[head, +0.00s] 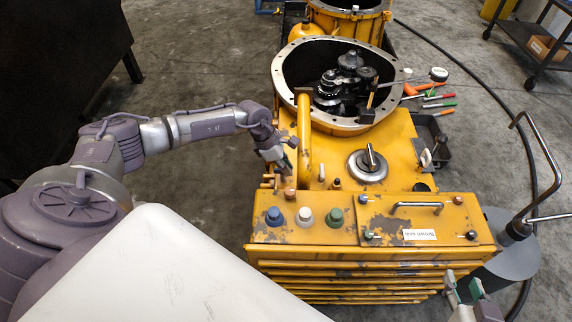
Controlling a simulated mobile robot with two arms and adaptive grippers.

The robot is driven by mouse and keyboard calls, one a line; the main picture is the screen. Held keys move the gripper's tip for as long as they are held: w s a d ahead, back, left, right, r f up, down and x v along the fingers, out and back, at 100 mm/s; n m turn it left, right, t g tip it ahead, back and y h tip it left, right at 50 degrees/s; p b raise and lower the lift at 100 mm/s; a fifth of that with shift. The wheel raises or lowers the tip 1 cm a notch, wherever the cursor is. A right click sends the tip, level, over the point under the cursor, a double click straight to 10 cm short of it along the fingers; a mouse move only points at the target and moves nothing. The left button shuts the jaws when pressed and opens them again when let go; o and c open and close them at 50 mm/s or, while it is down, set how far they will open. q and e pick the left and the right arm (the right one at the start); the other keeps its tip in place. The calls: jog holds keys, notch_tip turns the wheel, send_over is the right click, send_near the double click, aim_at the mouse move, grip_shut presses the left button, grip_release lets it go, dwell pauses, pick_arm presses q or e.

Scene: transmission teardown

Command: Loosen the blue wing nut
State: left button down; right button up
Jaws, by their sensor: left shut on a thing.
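My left gripper (287,170) is over the yellow housing, up and left of the lid and apart from that fastener. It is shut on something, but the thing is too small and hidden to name. A brown-capped post (290,193) stands just below its fingertips. My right gripper (464,289) shows at the bottom right, below the lid. Its fingers are apart and nothing shows between them.
Blue (274,216), white (305,217) and green (335,218) knobs line the yellow top. A round lever dial (367,166) and an open gear housing (283,76) lie behind. Several tools (430,97) lie at the right. A grey cylinder (512,258) stands right of the cabinet.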

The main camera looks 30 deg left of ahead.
dwell(0.3)
pick_arm(q)
jog(key=c, duration=1.2)
grip_release()
jog(key=v, duration=1.2)
jog(key=shift+d, duration=0.1)
jog(key=shift+r, duration=0.1)
